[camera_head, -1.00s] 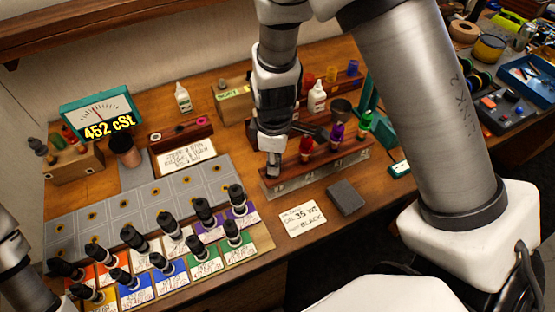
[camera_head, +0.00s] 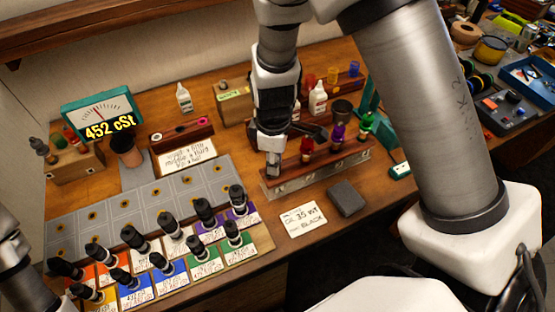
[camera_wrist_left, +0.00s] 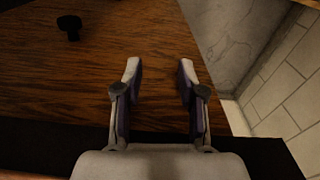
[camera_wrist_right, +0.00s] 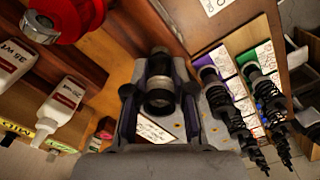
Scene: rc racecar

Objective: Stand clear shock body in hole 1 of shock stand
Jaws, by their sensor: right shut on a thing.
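The shock stand (camera_head: 330,172) is a long wooden rack with a metal front edge, right of centre in the head view. Red (camera_head: 306,148), purple (camera_head: 338,134) and green (camera_head: 366,123) shock bodies stand in it. My right gripper (camera_head: 272,166) is at the stand's left end, pointing down. In the right wrist view my right gripper (camera_wrist_right: 160,85) is shut on a short cylinder with dark rings, apparently the clear shock body (camera_wrist_right: 159,97). Hole 1 is hidden, and I cannot tell whether the body is in it. My left gripper (camera_wrist_left: 158,85) is open and empty.
Several black shocks (camera_head: 204,211) stand on coloured cards at the front left, before a grey mat (camera_head: 65,225). A dark block (camera_head: 346,198) and a white card (camera_head: 303,219) lie before the stand. White bottles (camera_head: 318,98) stand behind it. A viscosity meter (camera_head: 100,112) is back left.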

